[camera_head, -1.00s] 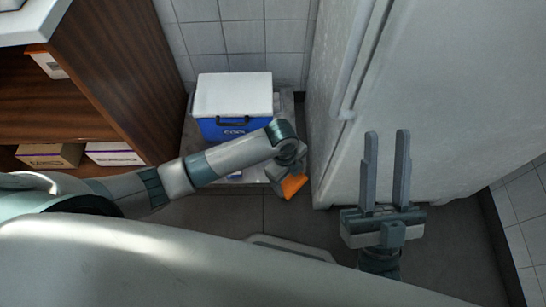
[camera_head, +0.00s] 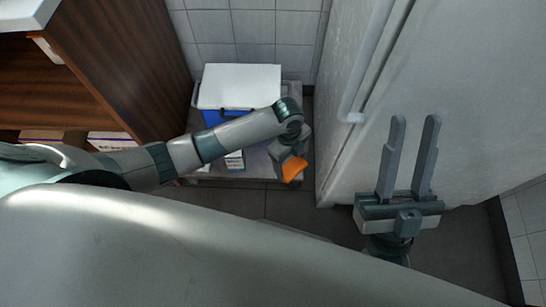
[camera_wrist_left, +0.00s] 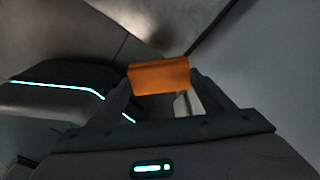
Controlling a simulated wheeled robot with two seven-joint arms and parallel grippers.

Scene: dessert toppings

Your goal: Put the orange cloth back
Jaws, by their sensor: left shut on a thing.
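The orange cloth (camera_head: 293,170) is held at the end of my left arm, in front of the low grey shelf beside the fridge. In the left wrist view the cloth (camera_wrist_left: 160,75) is pinched between the two fingertips of my left gripper (camera_wrist_left: 163,88), which is shut on it. In the head view the fingers of my left gripper (camera_head: 285,160) are mostly hidden by the wrist and the cloth. My right gripper (camera_head: 408,155) is open and empty, its two fingers apart and pointing up in the picture in front of the fridge.
A blue cooler with a white lid (camera_head: 240,85) stands on the low grey shelf (camera_head: 262,160). A small white-and-blue box (camera_head: 234,160) is below it. The white fridge (camera_head: 345,165) stands to the right. A wooden cabinet (camera_head: 120,60) with boxes is at left. Some floor (camera_head: 285,207) is clear.

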